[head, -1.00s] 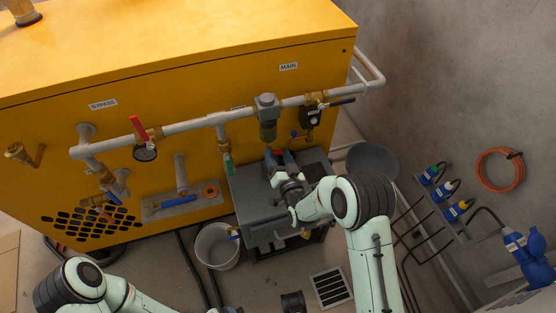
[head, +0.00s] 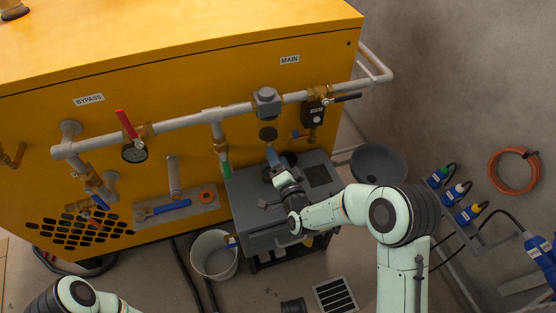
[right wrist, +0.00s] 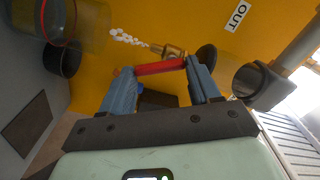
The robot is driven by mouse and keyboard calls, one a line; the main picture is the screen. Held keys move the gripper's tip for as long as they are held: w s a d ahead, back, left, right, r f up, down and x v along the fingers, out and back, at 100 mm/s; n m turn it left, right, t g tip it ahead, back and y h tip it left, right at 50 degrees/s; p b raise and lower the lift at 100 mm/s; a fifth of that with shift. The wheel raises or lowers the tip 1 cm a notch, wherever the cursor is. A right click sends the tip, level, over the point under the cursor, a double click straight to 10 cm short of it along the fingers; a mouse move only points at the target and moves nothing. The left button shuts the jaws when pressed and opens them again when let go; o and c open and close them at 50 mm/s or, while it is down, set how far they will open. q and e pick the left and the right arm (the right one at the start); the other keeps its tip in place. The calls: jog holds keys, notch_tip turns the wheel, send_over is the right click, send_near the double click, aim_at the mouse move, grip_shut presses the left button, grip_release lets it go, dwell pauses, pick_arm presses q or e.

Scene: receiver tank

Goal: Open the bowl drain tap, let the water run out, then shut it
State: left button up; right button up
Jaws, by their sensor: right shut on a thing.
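The grey filter head (head: 267,99) is on the white pipe below the MAIN label. Below it is a dark round part (head: 268,133); I cannot clearly make out a bowl wall or water level. My right gripper (head: 271,155) is just below that part, over the grey cabinet. In the right wrist view the blue fingertips (right wrist: 164,70) are shut on a red bar (right wrist: 160,67); whether this is the drain tap's handle I cannot tell. A clear vessel (right wrist: 75,22) shows at the upper left there. My left gripper is out of view.
A white bucket (head: 214,255) stands on the floor left of the grey cabinet (head: 253,208). A red-handled valve (head: 128,125) is on the pipe at left. A grey round dish (head: 378,164) is right of the cabinet. A floor grate (head: 335,294) lies in front.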

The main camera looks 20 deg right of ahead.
dwell(0.3)
jog(key=o, duration=1.1)
jog(key=shift+c, duration=0.2)
jog(key=shift+r, duration=0.1)
